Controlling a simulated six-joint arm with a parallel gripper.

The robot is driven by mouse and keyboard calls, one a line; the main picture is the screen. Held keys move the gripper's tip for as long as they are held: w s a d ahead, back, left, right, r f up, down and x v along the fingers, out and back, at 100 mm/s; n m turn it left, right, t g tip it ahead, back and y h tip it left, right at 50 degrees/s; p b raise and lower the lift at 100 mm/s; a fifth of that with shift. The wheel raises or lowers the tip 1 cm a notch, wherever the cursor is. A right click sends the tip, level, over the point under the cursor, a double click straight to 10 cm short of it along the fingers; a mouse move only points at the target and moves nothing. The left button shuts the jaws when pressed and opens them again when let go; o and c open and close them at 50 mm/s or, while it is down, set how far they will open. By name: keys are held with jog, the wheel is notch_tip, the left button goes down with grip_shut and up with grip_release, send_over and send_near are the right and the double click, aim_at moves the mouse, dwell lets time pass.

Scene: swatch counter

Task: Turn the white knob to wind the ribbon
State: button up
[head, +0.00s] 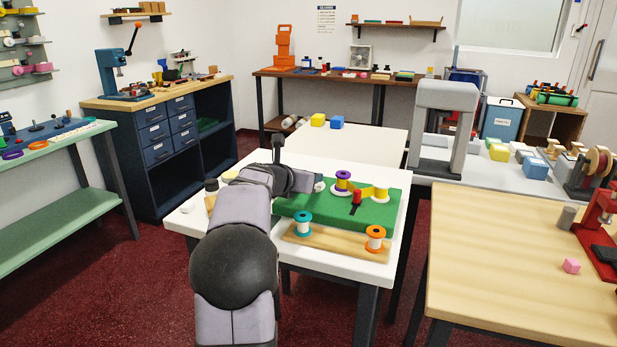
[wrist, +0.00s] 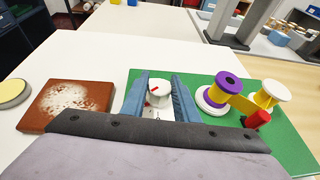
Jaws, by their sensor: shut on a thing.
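The white knob (wrist: 158,94) with a red mark on top stands at the left part of the green board (wrist: 285,140). The blue fingers of my gripper (wrist: 159,97) are on either side of the knob and shut on it. In the head view a small white part of the knob (head: 319,187) shows beside my gripper. A purple spool (wrist: 226,88) with a yellow core stands right of the knob. The yellow ribbon (wrist: 243,105) runs from it toward a white spool (wrist: 271,92). A red-topped post (wrist: 257,119) stands at the ribbon.
A rusty-brown square plate (wrist: 68,103) with a pale worn patch and a round yellowish disc (wrist: 13,92) lie left of the board. In the head view a wooden strip (head: 337,242) with a teal spool (head: 302,223) and an orange spool (head: 375,238) lies in front of the board.

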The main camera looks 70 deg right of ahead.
jog(key=o, duration=0.8)
jog(key=shift+a, duration=0.1)
jog(key=shift+v, duration=3.6)
